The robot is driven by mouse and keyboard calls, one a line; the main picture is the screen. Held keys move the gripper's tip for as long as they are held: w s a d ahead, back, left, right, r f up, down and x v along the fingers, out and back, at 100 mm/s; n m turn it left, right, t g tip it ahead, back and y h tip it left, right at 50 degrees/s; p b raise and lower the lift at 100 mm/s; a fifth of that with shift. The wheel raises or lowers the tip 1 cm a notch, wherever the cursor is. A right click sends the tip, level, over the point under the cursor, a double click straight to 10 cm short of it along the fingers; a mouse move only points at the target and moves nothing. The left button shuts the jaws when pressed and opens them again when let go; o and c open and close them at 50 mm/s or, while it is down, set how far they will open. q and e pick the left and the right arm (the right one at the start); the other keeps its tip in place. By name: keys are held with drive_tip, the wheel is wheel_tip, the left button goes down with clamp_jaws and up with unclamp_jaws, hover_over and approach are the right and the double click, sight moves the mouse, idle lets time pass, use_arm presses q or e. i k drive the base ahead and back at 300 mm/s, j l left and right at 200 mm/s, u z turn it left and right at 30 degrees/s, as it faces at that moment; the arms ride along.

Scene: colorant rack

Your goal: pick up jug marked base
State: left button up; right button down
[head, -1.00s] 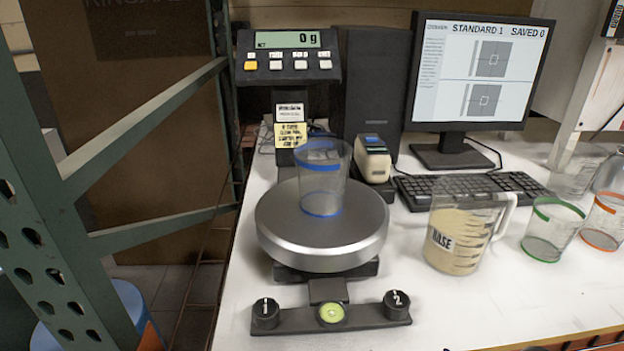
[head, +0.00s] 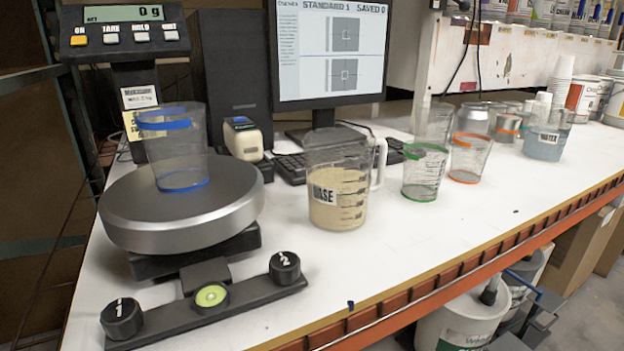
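The jug marked base (head: 339,205) stands upright on the white table, right of the scale. It is clear, about two thirds full of a cream liquid, with a "BASE" label on its left front. Its clear handle (head: 378,163) points right. Neither of my grippers shows in the head view.
A clear cup with a blue band (head: 178,150) stands on the round scale pan (head: 140,232); the display reads 0 g. Right of the jug stand cups with a green band (head: 424,172) and an orange band (head: 468,158), and a jug marked water (head: 546,142).

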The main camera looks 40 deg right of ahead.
sight(338, 161)
drive_tip(key=z, duration=1.3)
